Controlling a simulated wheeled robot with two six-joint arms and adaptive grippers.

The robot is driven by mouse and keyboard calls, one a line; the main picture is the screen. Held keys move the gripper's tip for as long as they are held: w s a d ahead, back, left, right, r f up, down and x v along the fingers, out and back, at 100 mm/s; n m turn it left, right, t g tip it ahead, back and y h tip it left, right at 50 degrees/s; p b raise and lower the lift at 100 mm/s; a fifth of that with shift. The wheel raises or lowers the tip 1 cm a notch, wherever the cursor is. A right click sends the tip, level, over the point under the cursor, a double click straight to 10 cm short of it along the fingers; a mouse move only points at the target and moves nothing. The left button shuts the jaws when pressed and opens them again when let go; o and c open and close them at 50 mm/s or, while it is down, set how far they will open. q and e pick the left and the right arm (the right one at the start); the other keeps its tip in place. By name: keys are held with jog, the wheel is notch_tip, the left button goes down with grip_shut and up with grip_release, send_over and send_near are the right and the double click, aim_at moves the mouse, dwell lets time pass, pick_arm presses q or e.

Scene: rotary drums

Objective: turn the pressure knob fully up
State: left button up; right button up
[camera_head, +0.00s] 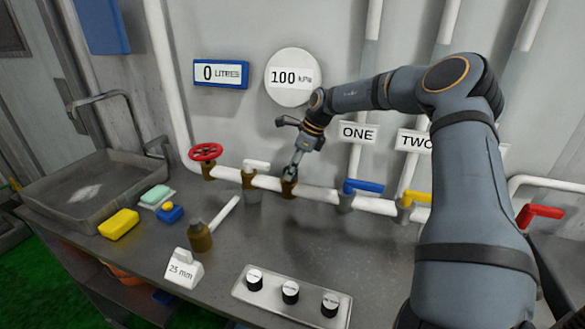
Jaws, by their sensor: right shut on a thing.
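My right gripper (291,173) reaches down from the right to the white pipe, below the round gauge (293,77) that reads 100 kPa. It is shut on a small part on top of a brass fitting (289,189), which I take to be the pressure knob. The fingers cover most of that knob, so its setting cannot be seen. My left gripper is not in view.
The pipe carries a red handwheel (206,152) and blue (364,186), yellow (417,197) and red (540,213) lever handles. Three black-and-white knobs (290,291) sit on a front panel. A 25 mm block (184,270), a yellow sponge (119,224) and a sink (90,190) are left.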

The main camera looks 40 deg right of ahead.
jog(key=shift+f, duration=0.1)
jog(key=shift+a+f+m+t+h+b, duration=0.1)
jog(key=shift+m+t+h+b, duration=0.25)
jog(key=shift+m+b, duration=0.9)
jog(key=m+h+b, duration=0.2)
jog(key=m+b, duration=0.2)
jog(key=shift+a+f+m+b, duration=0.1)
jog(key=shift+m+b, duration=0.15)
jog(key=shift+b, duration=0.15)
jog(key=m+h+b, duration=0.1)
jog(key=m+b, duration=0.1)
jog(key=shift+a+m, duration=0.1)
jog(key=shift+m, duration=0.2)
jog(key=shift+r+m+h, duration=0.25)
jog(key=shift+m+h, duration=0.1)
jog(key=shift+m, duration=0.55)
jog(key=shift+r+m+p, duration=0.1)
jog(key=shift+m+p, duration=0.3)
jog(key=shift+m, duration=0.5)
jog(key=m+g+h+p, duration=0.1)
jog(key=m+p, duration=0.2)
jog(key=shift+a, duration=0.1)
jog(key=shift+m+g+h+p, duration=0.25)
jog(key=shift+m+h+p, duration=0.05)
jog(key=shift+m+p, duration=0.2)
